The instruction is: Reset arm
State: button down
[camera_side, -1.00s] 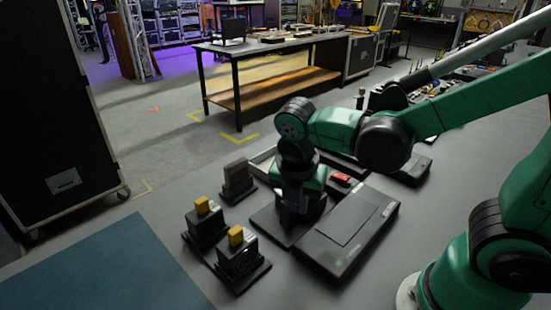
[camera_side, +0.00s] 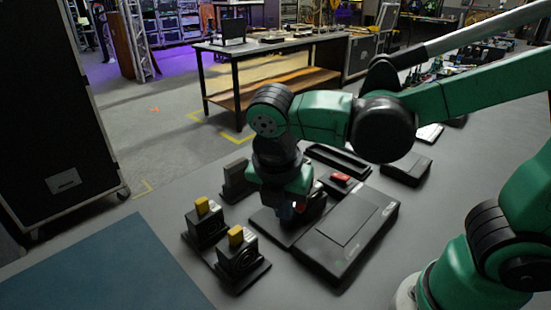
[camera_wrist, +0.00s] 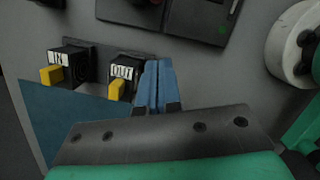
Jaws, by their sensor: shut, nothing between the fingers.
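My gripper (camera_side: 286,213) hangs pointing down over the black base plate left of the flat black box (camera_side: 345,232). In the wrist view its two blue fingers (camera_wrist: 156,82) lie together, empty. I cannot tell its exact height above the plate. Two black blocks with yellow levers (camera_side: 203,228) (camera_side: 240,257) stand to its front left; in the wrist view they show left of the fingers (camera_wrist: 70,62) (camera_wrist: 124,74).
A dark upright block (camera_side: 236,181) stands just left of my gripper. A small red part (camera_side: 341,178) and an open black tray (camera_side: 338,160) lie behind the flat box. A blue mat (camera_side: 110,270) covers the front left. Bare grey tabletop lies between the mat and blocks.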

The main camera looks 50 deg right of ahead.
jog(key=w+v, duration=0.1)
jog(key=v, duration=0.6)
jog(key=d+f+m+t+y, duration=0.1)
jog(key=d+m, duration=0.1)
jog(key=m, duration=0.4)
jog(key=d+f+m+t, duration=0.2)
jog(key=d+m, duration=0.1)
jog(key=m, duration=0.4)
jog(key=w+d+f+m+t+y, duration=0.1)
jog(key=d+m+t, duration=0.1)
jog(key=m, duration=0.5)
jog(key=shift+d+f+y, duration=0.3)
jog(key=shift+d+f, duration=0.1)
jog(key=shift+d, duration=0.15)
jog(key=m, duration=0.1)
jog(key=d+m+t, duration=0.1)
jog(key=shift+f+m, duration=0.15)
jog(key=shift+m, duration=0.15)
